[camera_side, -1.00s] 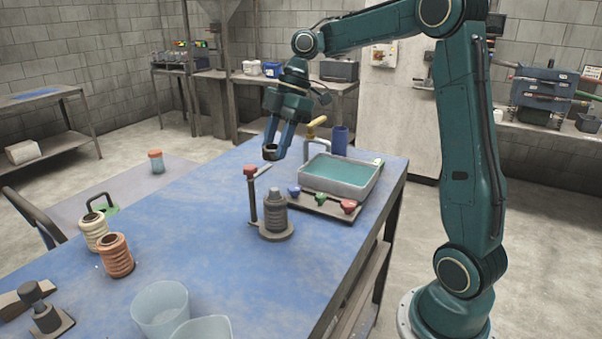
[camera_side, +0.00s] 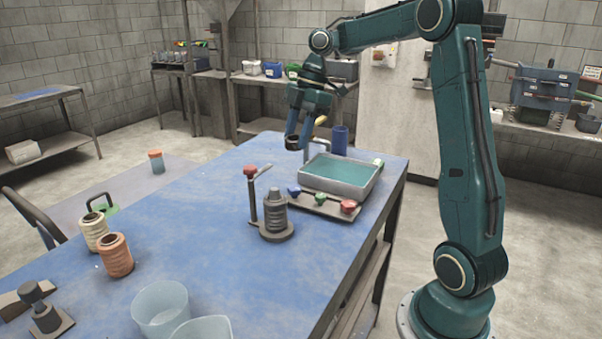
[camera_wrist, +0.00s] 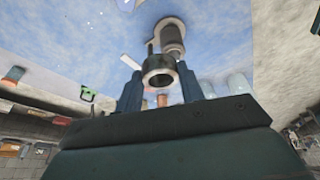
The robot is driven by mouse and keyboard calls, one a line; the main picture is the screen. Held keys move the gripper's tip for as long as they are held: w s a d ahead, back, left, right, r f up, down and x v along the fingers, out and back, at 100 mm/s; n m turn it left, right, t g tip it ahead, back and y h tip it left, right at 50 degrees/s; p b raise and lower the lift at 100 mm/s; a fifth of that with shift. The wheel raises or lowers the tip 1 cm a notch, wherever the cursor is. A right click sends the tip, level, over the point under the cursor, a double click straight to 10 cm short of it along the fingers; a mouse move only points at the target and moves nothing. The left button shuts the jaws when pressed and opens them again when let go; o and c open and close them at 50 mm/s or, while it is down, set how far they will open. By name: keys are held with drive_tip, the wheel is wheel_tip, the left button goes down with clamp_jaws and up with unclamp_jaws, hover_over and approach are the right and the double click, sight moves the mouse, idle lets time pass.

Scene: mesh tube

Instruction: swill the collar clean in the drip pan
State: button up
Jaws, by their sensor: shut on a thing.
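The collar, a short dark grey ring, is held between my fingertips; it shows in the side view (camera_side: 292,143) and, with its open bore facing the camera, in the wrist view (camera_wrist: 159,71). My gripper (camera_side: 297,138) is shut on the collar and points down. It is above the table, at the far left end of the drip pan as the side view shows it. The collar appears above the pan's rim level, out of the liquid.
A grey ribbed post on a round base (camera_side: 275,218), with a red-knobbed rod (camera_side: 250,172), stands in front. Spools (camera_side: 115,256) and clear cups (camera_side: 161,308) are at the near left. The middle of the table is clear.

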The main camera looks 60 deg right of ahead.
drive_tip(key=h, duration=0.1)
hover_over(351, 183)
drive_tip(key=shift+d+f+g, duration=0.2)
drive_tip(key=shift+f+g, duration=0.1)
drive_tip(key=shift+g, duration=0.1)
drive_tip(key=shift+f, duration=0.2)
drive_tip(key=shift+s+d+f+x, duration=0.15)
drive_tip(key=shift+d+x, duration=0.35)
drive_tip(key=shift+x, duration=1.85)
drive_tip(key=shift+s+d+f+x, duration=0.15)
drive_tip(key=shift+d+x, duration=0.35)
drive_tip(key=shift+x, duration=1.9)
drive_tip(key=shift+s+d+f+x, duration=0.15)
drive_tip(key=shift+d+x, duration=0.35)
drive_tip(key=shift+x, duration=1.85)
drive_tip(key=shift+a, duration=0.15)
drive_tip(key=shift+a, duration=0.9)
